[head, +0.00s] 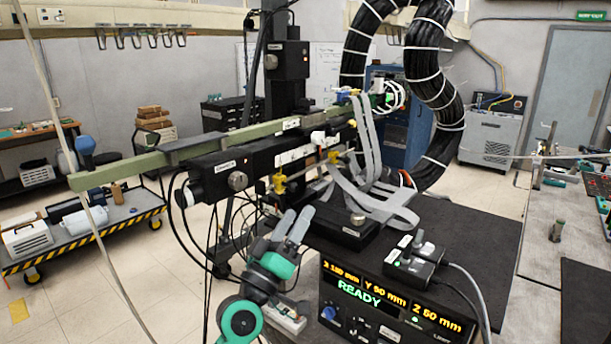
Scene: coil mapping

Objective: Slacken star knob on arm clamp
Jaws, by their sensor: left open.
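A long olive-green arm (150,160) runs across a black stage (235,172) from the left toward the clamp area at centre. A yellow knob (278,183) sits under the stage's front side. I cannot tell which is the star knob; small parts near the clamp are partly hidden by grey ribbon cables (370,200). My left gripper (296,222), with grey fingers, is open and empty, below and in front of the yellow knob. My right gripper is not in view.
Thick black hoses (435,90) arch behind. Dark cables hang below the stage. A cart (75,240) stands left.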

